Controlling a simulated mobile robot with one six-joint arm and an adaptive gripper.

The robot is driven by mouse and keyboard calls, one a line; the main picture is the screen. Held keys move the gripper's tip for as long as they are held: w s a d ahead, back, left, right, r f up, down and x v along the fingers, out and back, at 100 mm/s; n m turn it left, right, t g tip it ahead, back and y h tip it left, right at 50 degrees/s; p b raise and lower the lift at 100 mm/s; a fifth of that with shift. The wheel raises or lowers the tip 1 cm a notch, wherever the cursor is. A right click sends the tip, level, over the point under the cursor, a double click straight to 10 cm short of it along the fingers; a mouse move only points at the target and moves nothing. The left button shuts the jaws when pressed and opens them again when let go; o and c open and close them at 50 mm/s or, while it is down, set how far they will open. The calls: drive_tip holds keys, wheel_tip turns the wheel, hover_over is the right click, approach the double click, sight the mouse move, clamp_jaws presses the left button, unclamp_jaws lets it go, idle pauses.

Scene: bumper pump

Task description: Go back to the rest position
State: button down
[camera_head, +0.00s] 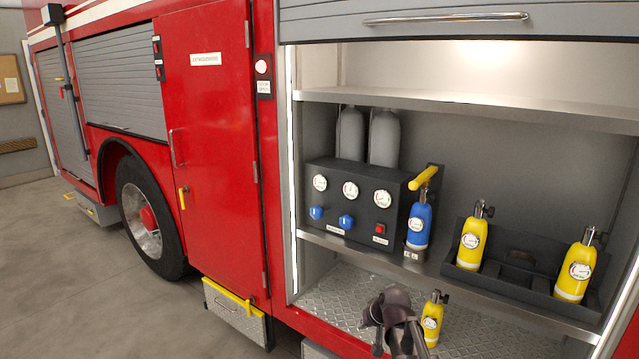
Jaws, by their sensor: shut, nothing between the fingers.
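My gripper (391,316) shows as a dark, partly cut-off shape at the bottom of the head view, in front of the compartment's tread-plate floor (335,301). It is shut and holds nothing. A yellow cylinder (432,322) with a gauge is just right of it; I cannot tell whether they touch. A blue cylinder (419,224) stands upright at the right end of the black gauge panel (345,205), under a yellow lever (424,177).
A black rack (515,283) on the shelf holds two yellow cylinders, left (472,241) and right (576,268), with space between. The shelf edge (440,278) overhangs the floor area. The red door (212,130) is shut. Open ground (80,270) lies left.

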drive_tip(key=s+d+f+g+h, duration=0.1)
drive_tip(key=s+d+g, duration=0.1)
drive_tip(key=s, duration=0.7)
drive_tip(key=s+d+f+g+h, duration=0.1)
drive_tip(key=s+d+g+h, duration=0.1)
drive_tip(key=s, duration=0.6)
drive_tip(key=shift+s+d+f+g, duration=0.25)
drive_tip(key=shift+s+d+g, duration=0.1)
drive_tip(key=shift+g, duration=0.45)
